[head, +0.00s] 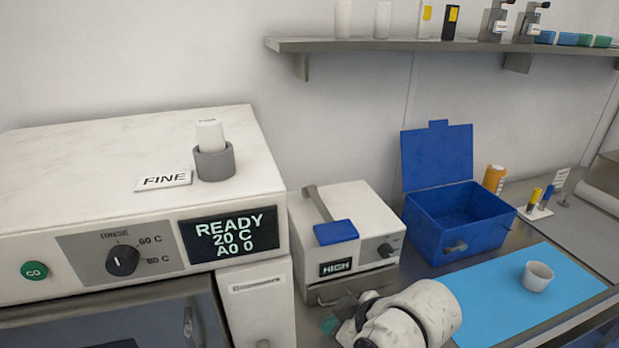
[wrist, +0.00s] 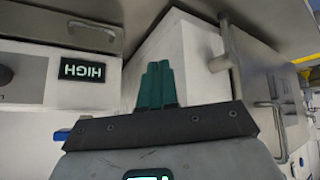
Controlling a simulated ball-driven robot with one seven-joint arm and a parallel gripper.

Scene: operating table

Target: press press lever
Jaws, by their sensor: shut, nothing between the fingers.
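The press (head: 355,215) is a small white box with a HIGH display and a dark knob. Its lever (head: 318,205) is a grey bar ending in a blue pad (head: 335,232) over the front of its top. My gripper (head: 330,325) is low in front of the press, below its display, partly hidden by my own arm. In the wrist view the teal fingers (wrist: 158,82) are together with nothing between them. The HIGH display (wrist: 88,68) shows upside down left of them there.
A large white machine (head: 90,170) with a READY screen stands close on the left, bearing a grey holder (head: 214,162) with a white jar. An open blue box (head: 460,225) stands right of the press. A white cup (head: 537,276) sits on a blue mat (head: 490,308). A shelf (head: 440,45) runs above.

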